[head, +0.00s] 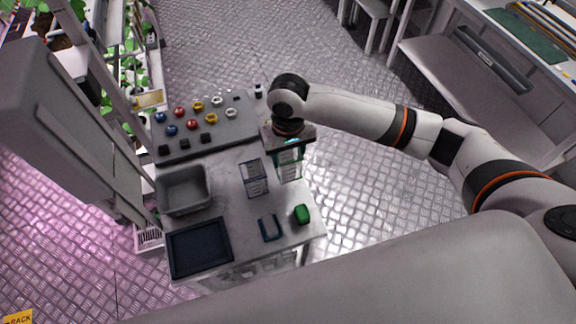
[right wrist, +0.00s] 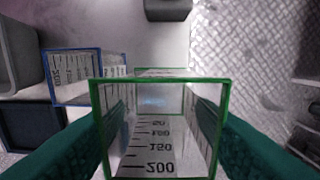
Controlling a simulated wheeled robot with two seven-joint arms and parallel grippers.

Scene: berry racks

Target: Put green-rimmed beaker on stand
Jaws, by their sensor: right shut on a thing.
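The green-rimmed beaker (head: 289,170) is clear and square with volume marks. It is at the right side of the grey bench in the head view, and its open top (right wrist: 160,81) fills the middle of the right wrist view. My right gripper (head: 290,146) is shut on it, with teal fingers (right wrist: 160,140) on both sides of its walls. I cannot tell whether its base touches the bench. A blue-rimmed beaker (head: 254,178) stands just left of it, also in the wrist view (right wrist: 75,77). I cannot tell which thing is the stand. My left gripper is not in view.
A grey bin (head: 183,190), a dark framed tray (head: 200,248), a blue U-shaped piece (head: 270,229) and a green block (head: 302,214) are on the bench. Some bench top is bare between the bin and blue-rimmed beaker.

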